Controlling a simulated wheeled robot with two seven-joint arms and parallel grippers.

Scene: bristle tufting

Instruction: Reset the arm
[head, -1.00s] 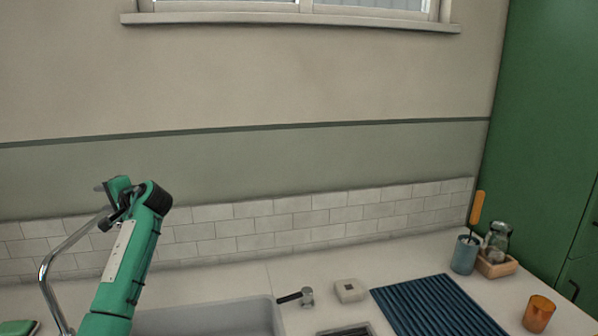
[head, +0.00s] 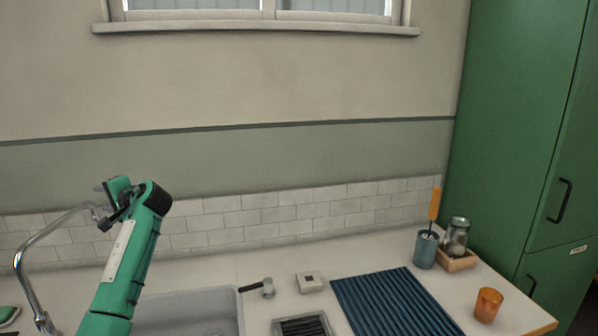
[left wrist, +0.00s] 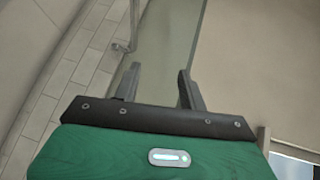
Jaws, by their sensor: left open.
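My left arm comes up from the lower left in the head view, with its left gripper (head: 106,187) raised above the sink and in front of the wall. The left wrist view shows the two dark fingers of the left gripper (left wrist: 157,85) spread apart with nothing between them. Past them are the tiled strip and the wall. My right gripper does not show in either view.
A grey sink (head: 200,312) with a chrome faucet (head: 28,290) lies below my left arm. To the right are a blue ribbed mat (head: 390,305), a blue cup (head: 425,250) holding an orange-handled brush, a glass jar (head: 457,235), an orange cup (head: 488,305) and a green cabinet (head: 515,120).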

